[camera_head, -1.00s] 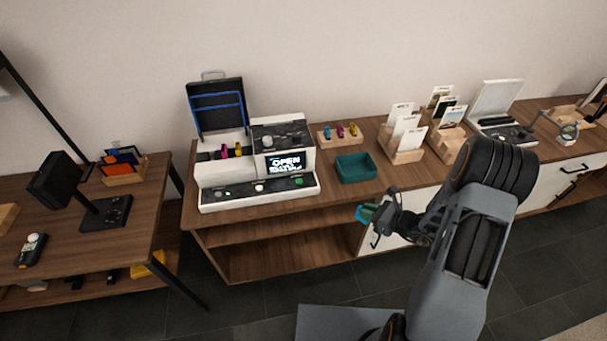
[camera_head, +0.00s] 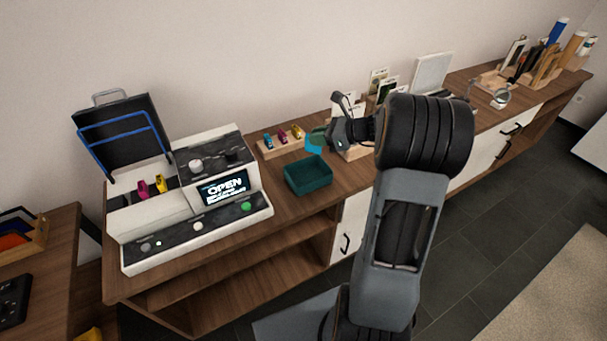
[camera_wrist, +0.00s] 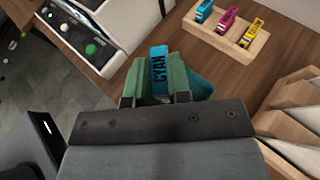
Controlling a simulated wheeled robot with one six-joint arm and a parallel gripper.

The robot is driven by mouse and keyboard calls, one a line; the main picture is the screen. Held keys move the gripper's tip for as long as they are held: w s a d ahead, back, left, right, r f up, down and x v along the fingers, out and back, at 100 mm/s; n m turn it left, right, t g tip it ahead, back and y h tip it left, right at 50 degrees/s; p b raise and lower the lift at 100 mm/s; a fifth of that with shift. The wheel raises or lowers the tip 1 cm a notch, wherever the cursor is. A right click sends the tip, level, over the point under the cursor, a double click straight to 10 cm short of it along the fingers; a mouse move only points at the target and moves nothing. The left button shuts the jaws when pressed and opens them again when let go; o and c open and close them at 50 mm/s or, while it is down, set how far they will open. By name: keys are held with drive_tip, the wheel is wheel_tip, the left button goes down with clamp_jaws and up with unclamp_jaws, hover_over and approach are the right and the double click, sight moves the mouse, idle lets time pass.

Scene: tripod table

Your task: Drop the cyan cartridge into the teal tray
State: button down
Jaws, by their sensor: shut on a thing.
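The cyan cartridge (camera_wrist: 159,68), lettered CYAN, is held between the green fingers of my gripper (camera_wrist: 168,80) in the wrist view. In the head view the cartridge (camera_head: 313,145) shows as a cyan patch at the tip of my gripper (camera_head: 318,138). The teal tray (camera_head: 309,186) stands open on the wooden counter, below the gripper in the picture, and its visible inside looks empty. In the wrist view the tray (camera_wrist: 207,88) is mostly hidden behind the fingers and the cartridge. The cartridge appears above the tray's far side, apart from the counter.
A wooden holder (camera_head: 267,151) with cyan, magenta and yellow cartridges stands behind the tray. The white printer (camera_head: 140,219) with an OPEN screen is at left. Card holders (camera_wrist: 293,110) stand close on the right. Bare counter (camera_head: 262,178) lies between printer and tray.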

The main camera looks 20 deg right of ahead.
sight(318, 152)
drive_tip(key=shift+f+b, duration=2.5)
drive_tip(key=shift+f, duration=0.4)
drive_tip(key=c, duration=1)
unclamp_jaws()
drive_tip(key=p+v, duration=0.1)
drive_tip(key=v, duration=1.3)
